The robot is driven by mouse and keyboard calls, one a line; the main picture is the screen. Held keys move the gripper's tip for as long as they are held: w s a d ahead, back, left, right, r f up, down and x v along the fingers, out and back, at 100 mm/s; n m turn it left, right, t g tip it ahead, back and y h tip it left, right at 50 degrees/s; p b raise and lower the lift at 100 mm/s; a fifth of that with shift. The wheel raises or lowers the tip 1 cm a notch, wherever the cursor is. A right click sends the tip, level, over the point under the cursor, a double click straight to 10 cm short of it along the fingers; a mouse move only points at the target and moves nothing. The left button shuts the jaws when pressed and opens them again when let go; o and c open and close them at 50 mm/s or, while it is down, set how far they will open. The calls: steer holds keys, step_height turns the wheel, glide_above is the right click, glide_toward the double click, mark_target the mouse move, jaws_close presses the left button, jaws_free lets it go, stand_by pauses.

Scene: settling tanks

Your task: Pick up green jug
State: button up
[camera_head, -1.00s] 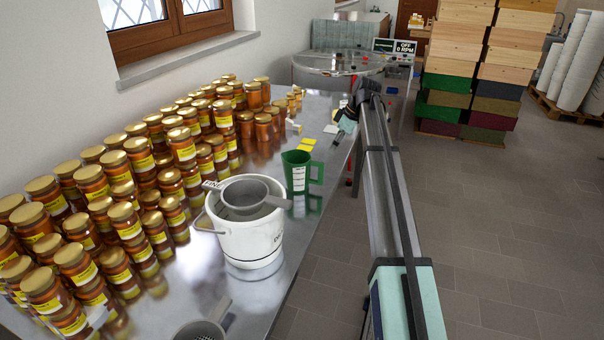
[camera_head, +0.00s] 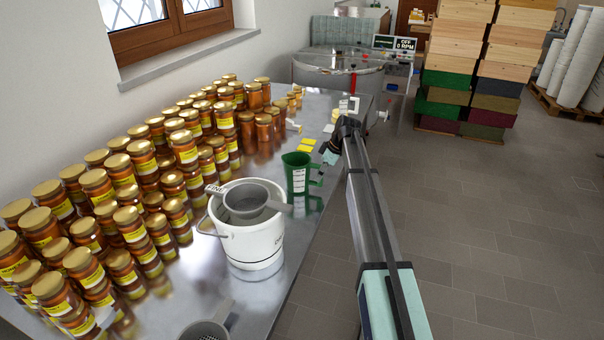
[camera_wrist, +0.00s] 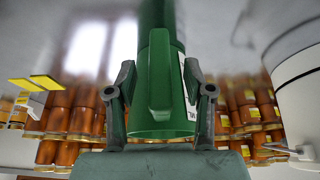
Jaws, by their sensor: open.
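The green jug (camera_head: 297,174) stands upright on the metal table behind the white bucket, with a white label on its side and its handle to the right. In the wrist view the jug (camera_wrist: 157,85) fills the middle, its handle toward the camera. My gripper (camera_head: 325,168) is just right of the jug at handle height. In the wrist view my gripper (camera_wrist: 160,90) is open, with one finger on each side of the handle. I cannot tell whether the fingers touch it.
A white bucket (camera_head: 250,238) with a strainer (camera_head: 247,198) on top stands in front of the jug. Many honey jars (camera_head: 140,190) crowd the table's left side. Another strainer (camera_head: 205,328) lies at the near edge. Yellow labels (camera_head: 307,145) lie behind the jug.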

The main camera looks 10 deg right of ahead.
steer(key=shift+x, duration=1.15)
jaws_close()
steer(key=shift+r, duration=0.1)
step_height(320, 180, up, 21)
steer(key=a+b, duration=0.1)
steer(key=b, duration=0.2)
steer(key=s+a+r+n+g+p, duration=0.2)
steer(key=s+a+n+p, duration=0.7)
steer(key=s+a+p, duration=0.5)
steer(key=s+a+g, duration=0.1)
steer(key=s+a, duration=0.1)
steer(key=a, duration=0.1)
steer(key=shift+s+a+p, duration=0.2)
steer(key=shift+a+p, duration=0.1)
